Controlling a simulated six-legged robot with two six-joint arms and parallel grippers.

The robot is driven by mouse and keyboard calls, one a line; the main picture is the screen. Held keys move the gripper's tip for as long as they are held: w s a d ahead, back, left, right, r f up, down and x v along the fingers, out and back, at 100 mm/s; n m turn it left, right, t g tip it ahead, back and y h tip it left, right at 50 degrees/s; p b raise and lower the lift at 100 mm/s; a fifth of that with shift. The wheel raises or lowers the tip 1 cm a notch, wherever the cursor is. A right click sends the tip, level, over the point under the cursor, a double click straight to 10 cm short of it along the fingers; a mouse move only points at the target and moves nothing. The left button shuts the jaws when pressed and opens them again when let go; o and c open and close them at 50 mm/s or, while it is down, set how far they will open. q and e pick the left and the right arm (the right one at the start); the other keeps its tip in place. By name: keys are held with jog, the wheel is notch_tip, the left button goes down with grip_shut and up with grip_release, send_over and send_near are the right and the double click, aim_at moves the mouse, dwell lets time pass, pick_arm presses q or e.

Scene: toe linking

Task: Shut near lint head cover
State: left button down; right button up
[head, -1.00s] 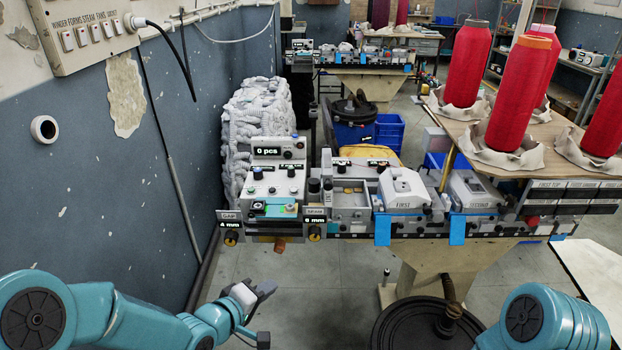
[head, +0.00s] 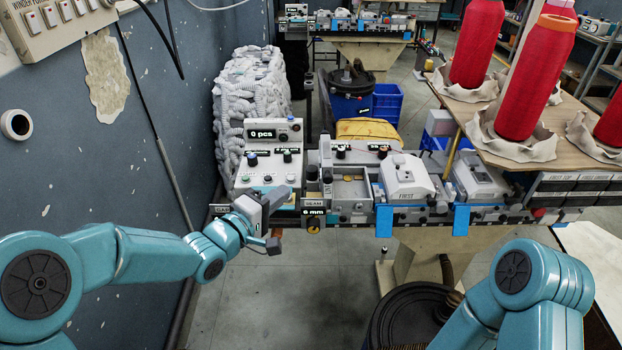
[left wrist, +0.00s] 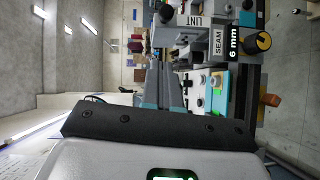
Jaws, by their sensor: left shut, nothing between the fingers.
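The near lint head (head: 351,188) sits on the near machine, between the control box and the white head marked FIRST. Its top looks open, with small brass-coloured parts inside. I cannot clearly make out its cover in the head view. In the left wrist view, picture turned sideways, the LINT label (left wrist: 196,20) shows at the top. My left gripper (head: 280,197) is shut and empty, left of the lint head and in front of the control box. Its fingers (left wrist: 166,82) show in the left wrist view. My right gripper is out of view.
The control box (head: 267,165) reads 0 pcs. The SEAM dial (head: 313,229) projects at the front edge. The FIRST head (head: 406,178) and SECOND head (head: 478,180) have white covers down. Red yarn cones (head: 525,80) stand right. The blue wall (head: 90,180) is left.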

pick_arm(q)
jog(key=p, duration=0.2)
send_near(325, 174)
jog(key=w+r, duration=0.1)
jog(key=w, duration=0.1)
jog(key=d, duration=0.1)
jog(key=w+d, duration=0.1)
jog(key=shift+d+f, duration=0.2)
jog(key=shift+d, duration=0.1)
